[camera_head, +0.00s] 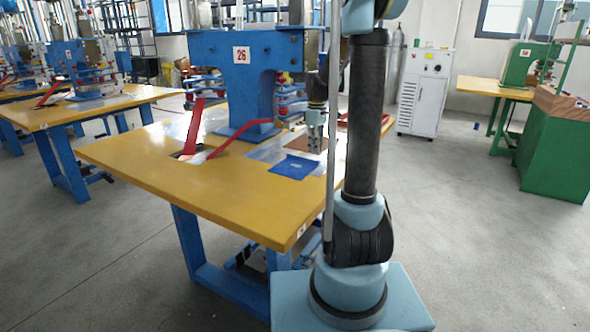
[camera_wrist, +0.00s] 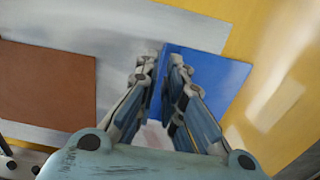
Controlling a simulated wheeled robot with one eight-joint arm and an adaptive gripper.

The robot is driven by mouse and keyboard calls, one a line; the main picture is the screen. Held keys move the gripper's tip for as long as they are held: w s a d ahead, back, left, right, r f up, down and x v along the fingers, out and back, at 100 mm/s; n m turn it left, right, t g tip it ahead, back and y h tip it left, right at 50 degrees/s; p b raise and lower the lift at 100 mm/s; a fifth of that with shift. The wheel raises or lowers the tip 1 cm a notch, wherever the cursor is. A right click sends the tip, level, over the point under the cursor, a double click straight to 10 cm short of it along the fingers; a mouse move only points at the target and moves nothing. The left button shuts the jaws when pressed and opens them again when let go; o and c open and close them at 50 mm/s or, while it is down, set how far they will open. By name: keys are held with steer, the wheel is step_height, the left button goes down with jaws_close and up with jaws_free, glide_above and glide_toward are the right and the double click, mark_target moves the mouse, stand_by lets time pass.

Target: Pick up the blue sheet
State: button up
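The blue sheet (camera_head: 293,167) lies flat on the work table, partly on a pale grey plate. In the wrist view the blue sheet (camera_wrist: 222,82) is right of centre, partly hidden by my right finger. My gripper (camera_head: 316,148) points down near the sheet's far right side in the head view. In the wrist view my gripper (camera_wrist: 163,66) has a narrow gap between its fingertips, over the sheet's left edge. Nothing appears held in it. I cannot tell its exact height above the sheet.
A brown sheet (camera_wrist: 48,82) lies on the grey plate (camera_wrist: 120,30), left of my gripper. The blue machine (camera_head: 247,75) marked 26 stands behind, with red strips (camera_head: 238,138) beside it. The yellow table (camera_head: 150,160) is clear at the front left.

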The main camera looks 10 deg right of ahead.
steer(key=shift+s+f, duration=0.2)
steer(key=shift+f, duration=2.5)
jaws_close()
steer(key=shift+r, duration=0.15)
